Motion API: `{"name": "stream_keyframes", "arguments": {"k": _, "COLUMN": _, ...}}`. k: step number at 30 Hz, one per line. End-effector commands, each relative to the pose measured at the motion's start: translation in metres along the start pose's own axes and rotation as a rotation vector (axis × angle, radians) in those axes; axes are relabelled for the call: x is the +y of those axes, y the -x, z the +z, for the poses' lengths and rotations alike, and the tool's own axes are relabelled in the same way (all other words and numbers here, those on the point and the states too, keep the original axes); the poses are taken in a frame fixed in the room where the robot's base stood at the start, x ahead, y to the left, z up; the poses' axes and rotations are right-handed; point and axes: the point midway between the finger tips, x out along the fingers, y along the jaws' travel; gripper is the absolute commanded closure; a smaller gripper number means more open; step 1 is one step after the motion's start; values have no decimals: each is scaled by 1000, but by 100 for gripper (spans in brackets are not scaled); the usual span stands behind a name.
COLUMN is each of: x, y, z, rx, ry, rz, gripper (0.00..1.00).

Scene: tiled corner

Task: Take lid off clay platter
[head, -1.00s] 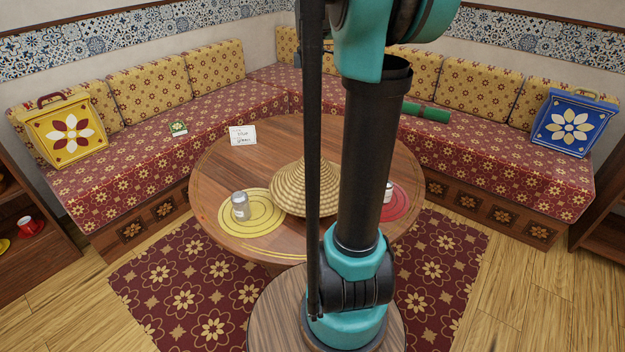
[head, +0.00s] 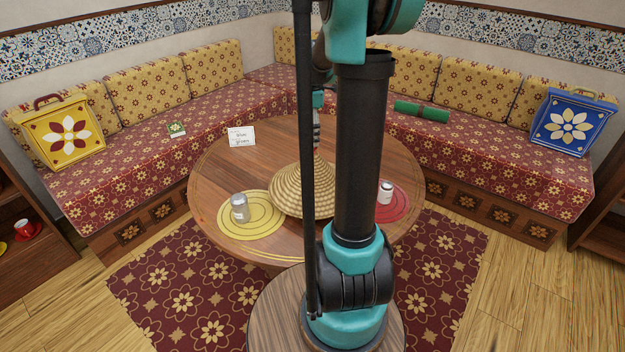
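A woven, cone-shaped straw lid (head: 290,192) stands upright on the round wooden table (head: 225,160). It covers whatever is under it, so no clay platter shows. My arm column hides the lid's right part. My gripper (head: 317,145) is partly visible as a small dark shape just above the lid's peak, between my dark rod and my arm column. Its fingers are too small and too hidden to tell whether they are open, or whether they touch the peak.
A grey-lidded jar (head: 240,207) stands on a yellow round mat (head: 265,222) left of the lid. A white jar (head: 386,191) stands on a red mat (head: 396,208) to the right. A white card (head: 241,136) stands near the table's back left. Benches surround the table's back.

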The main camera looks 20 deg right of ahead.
Motion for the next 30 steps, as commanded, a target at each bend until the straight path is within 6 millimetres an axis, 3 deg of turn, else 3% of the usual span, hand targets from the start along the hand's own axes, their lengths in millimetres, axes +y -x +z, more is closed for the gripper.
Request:
{"name": "stream_keyframes", "arguments": {"k": 10, "x": -2, "y": -44, "z": 0, "rx": 0, "ry": 0, "rz": 0, "gripper": 36}}
{"name": "stream_keyframes", "arguments": {"k": 20, "x": -3, "y": -50, "z": 0, "rx": 0, "ry": 0, "rz": 0, "gripper": 36}}
{"name": "stream_keyframes", "arguments": {"k": 30, "x": -3, "y": -50, "z": 0, "rx": 0, "ry": 0, "rz": 0, "gripper": 78}}
